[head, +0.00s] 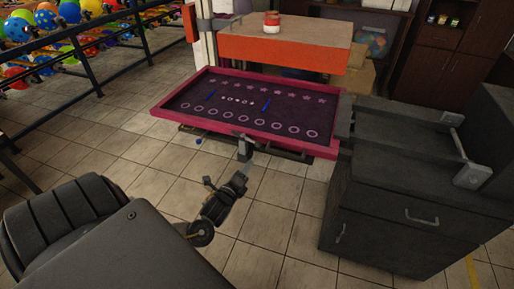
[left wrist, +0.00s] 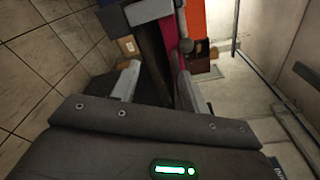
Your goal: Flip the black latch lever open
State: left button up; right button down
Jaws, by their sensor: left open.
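A pink-rimmed printing tray (head: 335,152) with a dark bed sits low in the middle of the head view. A dark upright latch-like piece (head: 245,148) stands at its front edge; I cannot tell for sure that it is the black latch lever. My left gripper (head: 225,182) is open and empty, in front of that piece and apart from it. In the left wrist view the open fingers (left wrist: 160,88) frame a dark bar (left wrist: 151,52) beyond them. A dark round knob (left wrist: 185,46) shows beside the pink edge. My right gripper is not in view.
A dark cabinet (head: 375,215) stands at the right. An orange-sided table (head: 280,48) with a red-and-white item (head: 271,22) is behind the tray. Balloon racks (head: 90,70) line the left. A blue-ended rod (head: 198,141) juts below the tray. The tiled floor in front is clear.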

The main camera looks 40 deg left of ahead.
aim_at(256, 146)
pick_arm(q)
jog(key=shift+m+t, duration=0.4)
jog(key=shift+m, duration=0.1)
jog(key=w+r, duration=0.1)
jog(key=w, duration=0.2)
jog(key=w+a+r, duration=0.1)
jog(key=w, duration=0.3)
jog(key=w+a+r+p, duration=0.1)
jog(key=w, duration=0.2)
jog(key=shift+w+a+r, duration=0.25)
jog(key=shift+w+r, duration=0.05)
jog(key=shift+r, duration=0.1)
jog(key=shift+c, duration=0.3)
grip_shut()
